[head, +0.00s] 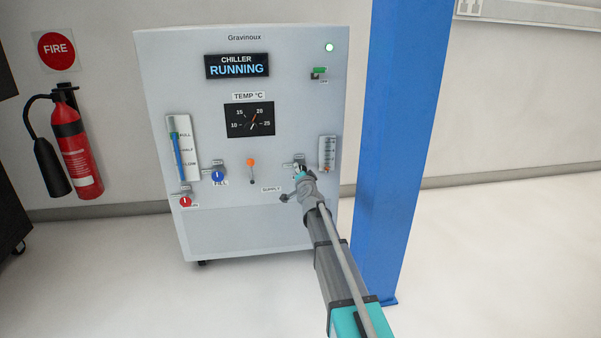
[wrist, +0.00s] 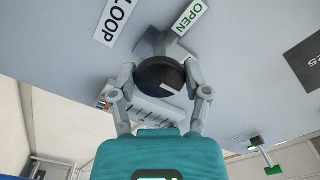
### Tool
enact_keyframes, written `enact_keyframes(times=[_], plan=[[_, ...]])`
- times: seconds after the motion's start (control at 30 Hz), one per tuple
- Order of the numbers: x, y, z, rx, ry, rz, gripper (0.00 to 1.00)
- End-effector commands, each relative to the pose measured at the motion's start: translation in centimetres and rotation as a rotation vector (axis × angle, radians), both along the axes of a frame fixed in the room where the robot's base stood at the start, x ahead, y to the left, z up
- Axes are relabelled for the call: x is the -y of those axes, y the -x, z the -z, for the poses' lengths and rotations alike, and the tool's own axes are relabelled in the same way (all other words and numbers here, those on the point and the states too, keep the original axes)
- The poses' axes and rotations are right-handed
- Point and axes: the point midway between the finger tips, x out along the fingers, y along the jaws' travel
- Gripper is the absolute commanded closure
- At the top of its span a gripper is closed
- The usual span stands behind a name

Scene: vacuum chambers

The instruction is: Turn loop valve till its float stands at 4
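The loop valve (wrist: 160,74) has a round black knob with a white mark, on the chiller's front panel. The labels LOOP (wrist: 117,20) and OPEN (wrist: 188,22) are beside it. My gripper (wrist: 160,78) has one finger on each side of the knob, and both fingertips look in contact with it. In the head view my gripper (head: 299,172) mostly covers the knob. The float tube (head: 327,153) with its scale is just right of the gripper. Its float and numbers are too small to read. In the wrist view the tube is partly hidden behind the knob and fingers.
The chiller (head: 220,225) also carries a red knob (head: 185,202), a blue fill knob (head: 218,176), an orange-topped lever (head: 251,163) and a level gauge (head: 178,150). A blue post (head: 405,130) stands close right of my arm. A fire extinguisher (head: 75,145) is at left.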

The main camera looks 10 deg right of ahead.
Motion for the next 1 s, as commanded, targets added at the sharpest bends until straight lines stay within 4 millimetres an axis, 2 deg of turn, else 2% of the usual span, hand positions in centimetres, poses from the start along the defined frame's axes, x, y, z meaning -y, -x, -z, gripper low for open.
enact_keyframes(times=[0.03,0.17,0.2,0.37,0.7,1.0], plan=[[0.01,-0.03,0.00,0.000,0.000,0.000,0.62],[0.01,-0.05,0.00,0.000,0.000,0.000,0.86],[0.01,-0.05,0.00,0.000,0.000,0.000,0.87],[0.03,-0.07,0.01,0.000,0.041,0.000,0.87],[0.07,-0.10,0.04,0.000,0.299,0.001,0.87],[0.08,-0.12,0.03,0.000,0.316,0.001,0.87]])
